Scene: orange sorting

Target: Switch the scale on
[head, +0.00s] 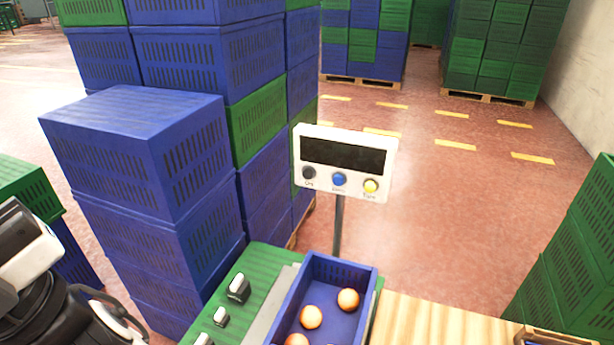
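The scale's display head (342,160) is a white panel on a grey post, right of the stacked crates. Its screen (342,153) is dark and shows no digits. Below it sit a dark button (309,173) with a label that seems to read "On", a blue button (339,179) and a yellow button (371,186). A blue crate (366,280) with several oranges stands in front of the post; the scale's plate is not clearly visible. Black and white parts of my arm show at the lower left, apart from the panel. My gripper's fingers are not in view.
Tall stacks of blue and green crates (140,150) stand close left of the panel. Small metal weights (238,288) rest on a green surface left of the orange crate. A wooden tabletop (440,325) lies at the right. The air before the panel looks clear.

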